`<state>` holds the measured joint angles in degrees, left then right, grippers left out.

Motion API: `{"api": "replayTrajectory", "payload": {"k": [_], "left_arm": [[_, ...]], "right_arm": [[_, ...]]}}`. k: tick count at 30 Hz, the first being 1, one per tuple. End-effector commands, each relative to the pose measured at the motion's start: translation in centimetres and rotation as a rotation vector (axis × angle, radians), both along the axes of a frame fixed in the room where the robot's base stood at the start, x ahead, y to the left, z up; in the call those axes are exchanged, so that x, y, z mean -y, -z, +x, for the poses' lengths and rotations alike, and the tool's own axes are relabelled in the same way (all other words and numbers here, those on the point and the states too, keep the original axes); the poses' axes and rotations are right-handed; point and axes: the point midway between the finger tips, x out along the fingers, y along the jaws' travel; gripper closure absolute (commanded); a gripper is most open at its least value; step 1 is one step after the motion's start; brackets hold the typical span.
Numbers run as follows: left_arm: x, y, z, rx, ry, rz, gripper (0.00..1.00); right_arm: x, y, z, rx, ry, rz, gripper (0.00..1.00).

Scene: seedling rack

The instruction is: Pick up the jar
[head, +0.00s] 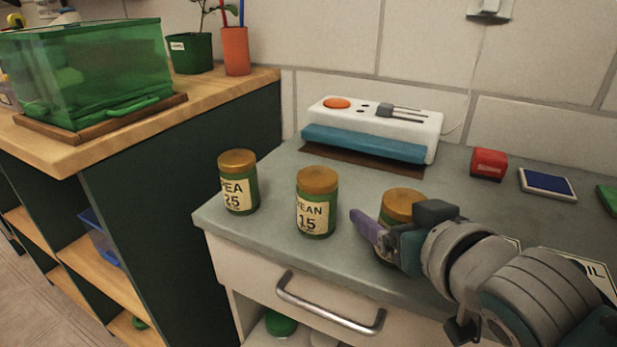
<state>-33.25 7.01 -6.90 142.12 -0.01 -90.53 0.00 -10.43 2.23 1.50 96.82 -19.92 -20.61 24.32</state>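Three green jars with gold-brown lids stand upright on the grey counter. The left jar (238,183) has a label reading "PEA 25", partly cut off. My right gripper (385,240) is at this right jar, with one purple finger at the jar's left side. The other finger is not clearly seen, so I cannot tell its opening or contact. My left gripper is out of view.
Behind the jars stands a white and blue device (372,128) with an orange button. A red block (488,164) and a blue pad (547,184) lie to the right. A drawer handle (330,305) juts out below the counter's front edge. A green tank (90,70) stands on the wooden bench.

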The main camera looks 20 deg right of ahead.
Motion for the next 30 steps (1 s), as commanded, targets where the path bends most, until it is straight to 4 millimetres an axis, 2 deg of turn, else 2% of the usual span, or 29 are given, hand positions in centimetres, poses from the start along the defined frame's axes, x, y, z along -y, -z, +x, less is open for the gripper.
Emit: {"api": "replayTrajectory", "payload": {"k": [2, 19, 20, 30], "left_arm": [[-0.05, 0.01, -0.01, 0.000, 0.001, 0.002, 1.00], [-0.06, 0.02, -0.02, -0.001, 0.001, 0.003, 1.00], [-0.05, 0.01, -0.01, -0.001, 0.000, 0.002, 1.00], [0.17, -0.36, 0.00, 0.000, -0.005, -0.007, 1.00]], "right_arm": [[0.00, 0.01, -0.01, 0.000, 0.000, 0.000, 0.27], [-0.01, 0.02, -0.03, -0.001, 0.000, 0.000, 0.91], [-0.01, 0.02, -0.03, -0.001, 0.000, 0.000, 0.93], [0.00, -0.65, 0.00, 0.001, 0.000, 0.000, 0.94]]}}
